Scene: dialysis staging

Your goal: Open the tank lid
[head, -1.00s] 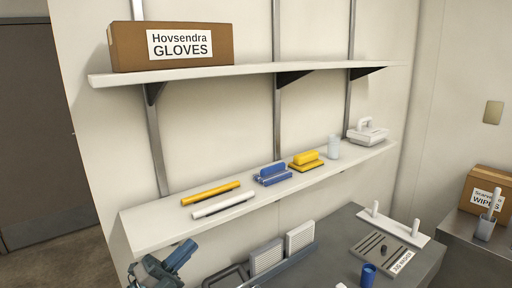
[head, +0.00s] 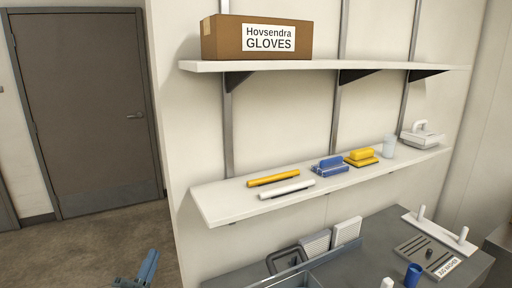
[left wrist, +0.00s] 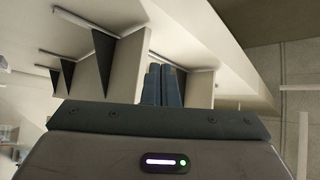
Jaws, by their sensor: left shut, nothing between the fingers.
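My left gripper (head: 149,262) shows at the bottom of the head view, left of the shelf unit and over the floor. Its blue fingers (left wrist: 164,85) are together and empty in the left wrist view, which looks up past shelf undersides. I cannot make out a tank with its lid for sure. A pale, low box-like piece with a loop handle (head: 421,138) sits at the right end of the lower shelf, well away from the gripper. My right gripper is not in view.
The lower shelf (head: 224,209) holds yellow and white rods, blue and yellow handled blocks and a clear cup. A gloves carton (head: 225,38) stands on the upper shelf. Below, a grey counter (head: 387,225) holds a blue cup (head: 413,275) and white-peg stand. Open floor lies before the door (head: 82,110).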

